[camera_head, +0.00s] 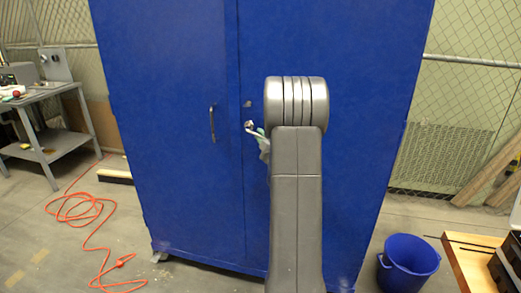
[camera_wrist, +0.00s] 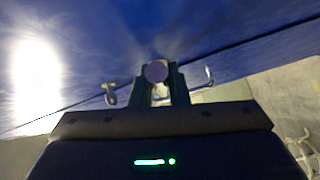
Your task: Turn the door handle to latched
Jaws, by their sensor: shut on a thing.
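The blue cabinet (camera_head: 175,60) has two tall doors, with the seam between them near the middle of the head view. A silver door handle (camera_head: 250,126) sticks out beside the seam, its round end showing just left of my arm. My gripper (camera_head: 262,138) is at this handle, mostly hidden behind my grey arm. In the wrist view my gripper (camera_wrist: 158,76) has its two dark fingers on either side of a round grey end of the handle (camera_wrist: 156,71), shut on it. The handle's exact angle is hard to tell.
A dark pull handle (camera_head: 212,122) is on the left door, and a small lock plate (camera_head: 247,103) is above the silver handle. An orange cord (camera_head: 92,225) lies on the floor at left, near a grey workbench (camera_head: 50,100). A blue bucket (camera_head: 407,262) stands at right.

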